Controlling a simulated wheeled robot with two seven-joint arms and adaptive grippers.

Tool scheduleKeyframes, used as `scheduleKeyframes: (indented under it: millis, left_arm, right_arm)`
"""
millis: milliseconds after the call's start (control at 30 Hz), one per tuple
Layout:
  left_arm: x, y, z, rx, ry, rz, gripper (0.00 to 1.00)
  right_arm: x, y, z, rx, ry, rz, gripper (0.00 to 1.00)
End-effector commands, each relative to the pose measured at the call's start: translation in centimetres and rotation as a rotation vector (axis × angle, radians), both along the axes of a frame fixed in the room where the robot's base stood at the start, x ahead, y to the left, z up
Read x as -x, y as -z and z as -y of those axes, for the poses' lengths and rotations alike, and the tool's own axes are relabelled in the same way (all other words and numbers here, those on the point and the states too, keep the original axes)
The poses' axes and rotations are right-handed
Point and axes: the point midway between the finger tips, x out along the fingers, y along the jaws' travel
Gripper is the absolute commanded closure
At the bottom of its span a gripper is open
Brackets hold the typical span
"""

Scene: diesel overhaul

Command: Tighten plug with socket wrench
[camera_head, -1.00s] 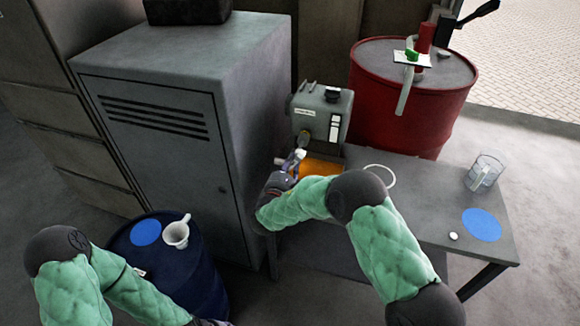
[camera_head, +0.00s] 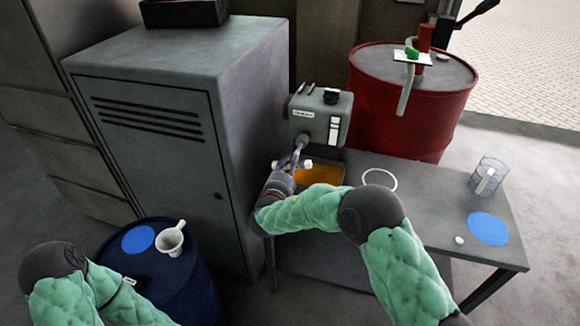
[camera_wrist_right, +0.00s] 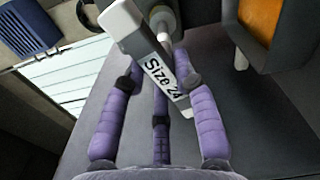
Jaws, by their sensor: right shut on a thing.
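The grey engine-like unit (camera_head: 319,117) stands at the back of the table against the cabinet. My right gripper (camera_head: 289,165) is in front of it, shut on the socket wrench (camera_head: 301,147). In the right wrist view the wrench (camera_wrist_right: 155,62) is a pale bar marked "Size 24", lying across the purple fingers. Its socket end points away from me toward the unit's lower front. The plug is hidden behind the socket, so I cannot tell whether they touch. My left gripper is outside the view; only its arm shows at lower left.
A pan of orange liquid (camera_head: 318,174) sits just right of my right gripper. The table (camera_head: 420,205) also holds a white ring (camera_head: 379,180), a clear jug (camera_head: 489,175) and a blue disc (camera_head: 489,229). A blue drum (camera_head: 165,275) bears a white funnel (camera_head: 171,240). A red drum (camera_head: 425,110) stands behind.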

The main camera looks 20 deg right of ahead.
Motion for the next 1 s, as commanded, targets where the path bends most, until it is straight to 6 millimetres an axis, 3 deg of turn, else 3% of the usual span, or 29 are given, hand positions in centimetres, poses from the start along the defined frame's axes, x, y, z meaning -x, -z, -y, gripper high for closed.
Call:
scheduleKeyframes:
  millis: [1000]
  left_arm:
    - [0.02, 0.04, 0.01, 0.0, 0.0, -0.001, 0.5]
  right_arm:
    - [0.17, 0.43, 0.42, -0.983, 0.001, 0.658, 1.0]
